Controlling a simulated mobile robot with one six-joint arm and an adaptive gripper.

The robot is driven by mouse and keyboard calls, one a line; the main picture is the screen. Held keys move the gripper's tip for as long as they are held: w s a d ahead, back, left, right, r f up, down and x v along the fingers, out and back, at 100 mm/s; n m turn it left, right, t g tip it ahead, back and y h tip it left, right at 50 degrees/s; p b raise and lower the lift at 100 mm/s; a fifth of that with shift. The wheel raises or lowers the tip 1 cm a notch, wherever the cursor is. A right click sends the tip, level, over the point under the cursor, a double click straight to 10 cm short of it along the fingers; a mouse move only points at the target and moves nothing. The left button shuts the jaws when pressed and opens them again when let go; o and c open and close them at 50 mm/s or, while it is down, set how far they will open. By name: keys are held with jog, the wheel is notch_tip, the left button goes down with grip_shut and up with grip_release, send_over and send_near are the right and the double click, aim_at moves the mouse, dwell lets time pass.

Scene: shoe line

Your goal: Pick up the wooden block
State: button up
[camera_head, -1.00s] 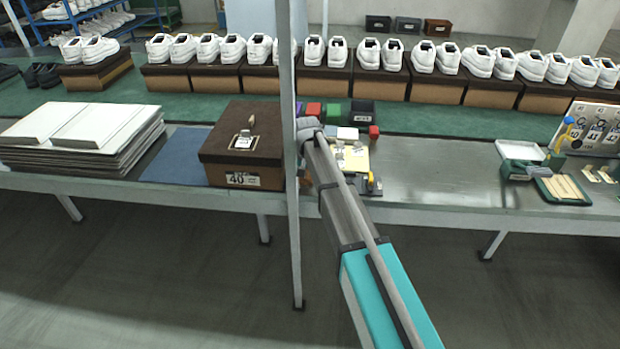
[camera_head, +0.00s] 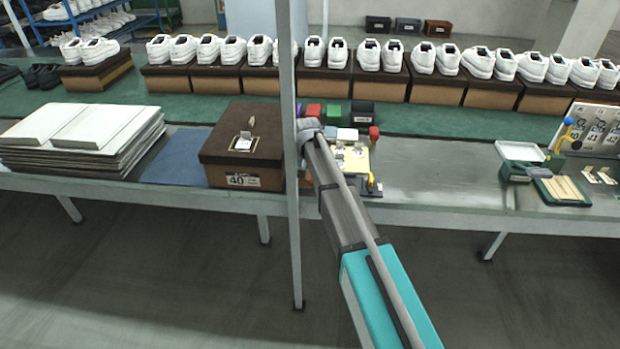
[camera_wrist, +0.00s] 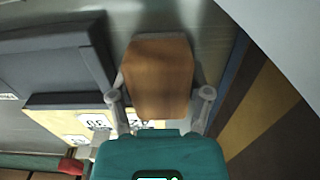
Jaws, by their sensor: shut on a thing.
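The wooden block (camera_wrist: 158,72) is brown and shows in the wrist view just beyond the teal gripper body. My gripper (camera_wrist: 160,92) has one grey finger on each side of the block and is shut on it. Where the block's lower side rests, or whether it is clear of the surface, I cannot tell. In the head view my grey and teal arm reaches over the bench, and I cannot make out the block or the fingers there.
A metal post (camera_head: 292,200) stands left of my arm. A brown box marked 40 (camera_head: 240,150) sits beside it. A yellow board (camera_head: 354,158) with cards, small coloured bins (camera_head: 333,114) and a red item (camera_head: 374,133) lie near the arm.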

aim_at(308, 173)
jog(key=shift+d+r+p, duration=0.15)
jog(key=shift+r+p, duration=0.15)
jog(key=shift+r, duration=0.15)
notch_tip(308, 173, up, 6)
jog(key=p, duration=0.6)
jog(key=shift+r, duration=0.1)
jog(key=d, duration=1.9)
jog(key=shift+s+d, duration=0.3)
jog(key=shift+s, duration=0.05)
jog(key=o, duration=0.5)
jog(key=c, duration=0.3)
jog(key=shift+c, duration=0.2)
